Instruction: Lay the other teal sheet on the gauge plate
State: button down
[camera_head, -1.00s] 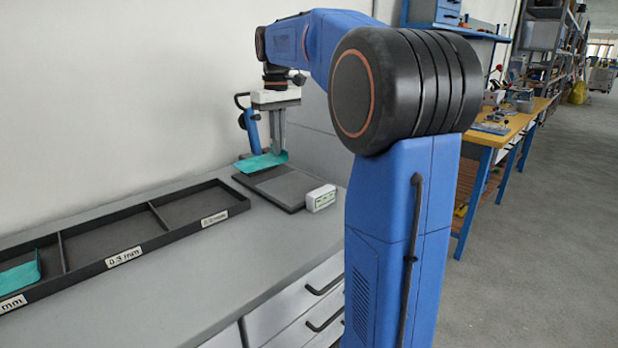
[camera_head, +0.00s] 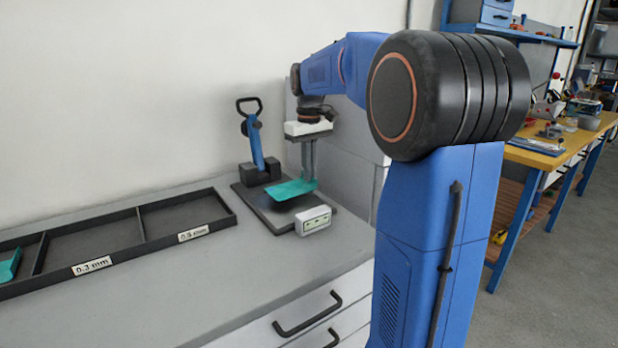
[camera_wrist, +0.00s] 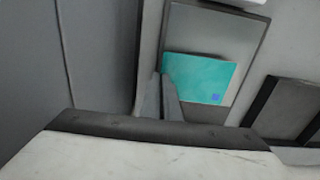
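A teal sheet (camera_head: 291,190) is in my gripper (camera_head: 309,182), above the gauge plate (camera_head: 262,208). The gripper points down, its fingers closed on the sheet's edge. In the wrist view the sheet (camera_wrist: 203,78) extends from the fingertips (camera_wrist: 172,85) over the plate, and a small blue square shows near one corner. I cannot tell whether the sheet touches the plate. Another teal sheet (camera_head: 8,266) lies in the left part of the tray, cut off by the picture edge.
The dark divided tray (camera_head: 138,240) carries labels, including 0.3 mm. A blue-handled lever device (camera_head: 255,145) stands at the plate's back edge. A small white display box (camera_head: 314,220) sits at its front right corner. The grey worktop (camera_head: 210,285) in front is clear.

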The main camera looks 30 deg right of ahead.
jog(key=shift+f, duration=1.05)
jog(key=shift+f, duration=0.1)
jog(key=c, duration=2)
grip_release()
notch_tip(320, 180, up, 12)
jog(key=shift+r, duration=0.15)
